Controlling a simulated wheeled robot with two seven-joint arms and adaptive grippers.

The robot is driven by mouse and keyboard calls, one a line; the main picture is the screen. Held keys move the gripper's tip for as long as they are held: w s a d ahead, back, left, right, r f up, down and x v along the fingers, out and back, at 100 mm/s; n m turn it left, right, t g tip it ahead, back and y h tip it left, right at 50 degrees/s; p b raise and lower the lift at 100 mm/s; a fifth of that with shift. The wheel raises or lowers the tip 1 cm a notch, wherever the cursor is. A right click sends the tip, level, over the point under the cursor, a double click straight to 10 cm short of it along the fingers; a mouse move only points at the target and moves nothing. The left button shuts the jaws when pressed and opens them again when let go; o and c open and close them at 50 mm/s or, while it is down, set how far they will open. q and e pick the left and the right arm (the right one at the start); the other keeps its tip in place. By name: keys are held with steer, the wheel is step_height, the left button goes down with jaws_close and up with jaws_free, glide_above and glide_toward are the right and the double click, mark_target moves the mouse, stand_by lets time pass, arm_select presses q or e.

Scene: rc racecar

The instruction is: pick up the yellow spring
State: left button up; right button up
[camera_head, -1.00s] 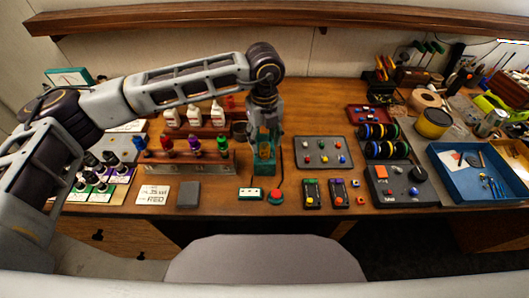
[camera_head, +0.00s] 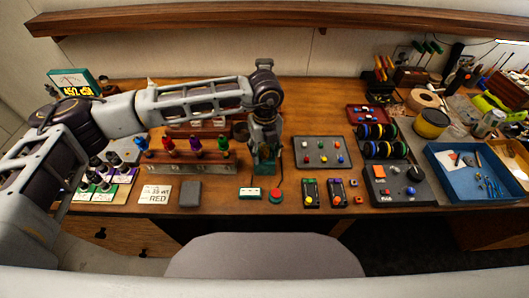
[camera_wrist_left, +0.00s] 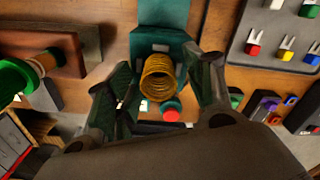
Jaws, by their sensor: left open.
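The yellow spring (camera_wrist_left: 158,77) is a coil standing on or just in front of a dark green stand (camera_wrist_left: 160,25), seen from above in the left wrist view. My left gripper (camera_head: 264,160) points down over the stand in the head view, with its fingers open. In the left wrist view one finger is at the left of the spring and the other at its right, with gaps visible on both sides. In the head view the spring is hidden behind my gripper. My right gripper is not in view.
A red button (camera_head: 276,195) and a green-white block (camera_head: 250,194) sit just in front. A rack of coloured-handled tools (camera_head: 190,165) stands at the left. A grey board with coloured pieces (camera_head: 323,153) lies at the right. Bare wood shows between them.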

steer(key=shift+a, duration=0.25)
arm_select(q)
steer(key=shift+c, duration=0.5)
steer(key=c, duration=0.7)
steer(key=shift+r, duration=0.15)
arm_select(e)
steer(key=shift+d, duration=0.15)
